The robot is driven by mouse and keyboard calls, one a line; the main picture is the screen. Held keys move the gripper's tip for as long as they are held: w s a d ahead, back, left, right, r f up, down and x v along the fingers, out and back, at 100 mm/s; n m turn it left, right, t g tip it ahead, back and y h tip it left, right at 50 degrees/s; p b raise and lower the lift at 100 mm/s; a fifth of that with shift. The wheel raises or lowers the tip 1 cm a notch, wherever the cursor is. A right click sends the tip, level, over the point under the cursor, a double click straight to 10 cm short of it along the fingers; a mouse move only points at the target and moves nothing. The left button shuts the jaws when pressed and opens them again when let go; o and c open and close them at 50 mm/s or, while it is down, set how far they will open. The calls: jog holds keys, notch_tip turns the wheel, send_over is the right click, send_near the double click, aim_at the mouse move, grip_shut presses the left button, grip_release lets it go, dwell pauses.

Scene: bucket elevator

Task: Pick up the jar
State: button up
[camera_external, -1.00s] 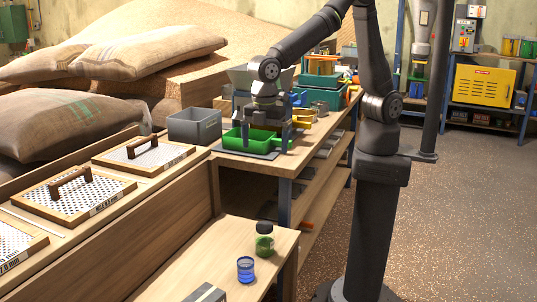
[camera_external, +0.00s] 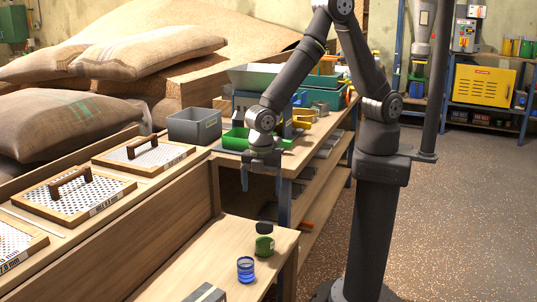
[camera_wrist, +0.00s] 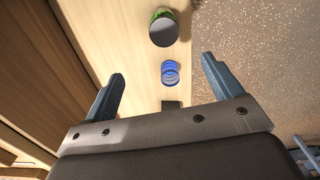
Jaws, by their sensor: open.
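A jar with green contents and a dark lid (camera_external: 264,245) stands upright on the low wooden bench, near its right edge. In the wrist view the jar (camera_wrist: 163,29) shows from above at the top, mostly its grey lid. A small blue see-through container (camera_external: 245,271) stands in front of it, and shows below the jar in the wrist view (camera_wrist: 170,73). My gripper (camera_external: 262,184) points down, open and empty, above and behind the jar in the external view, clear of it. Its two fingers (camera_wrist: 163,70) are spread wide in the wrist view.
The upper bench holds a green tray (camera_external: 236,139) and a grey bin (camera_external: 194,126). Framed sieves (camera_external: 144,155) lie on the left ledge. A dark grey block (camera_external: 207,293) sits at the low bench's front. The low bench is otherwise largely clear.

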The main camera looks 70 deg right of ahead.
aim_at(265, 225)
notch_tip(265, 225, down, 12)
jog(key=shift+s+d+f, duration=0.1)
jog(key=shift+s+f, duration=0.1)
jog(key=shift+f, duration=1.2)
jog(key=shift+s+d+f, duration=0.1)
jog(key=shift+s+f, duration=0.1)
jog(key=shift+f, duration=1.15)
jog(key=shift+c, duration=0.3)
jog(key=c, duration=1.2)
jog(key=shift+r, duration=0.1)
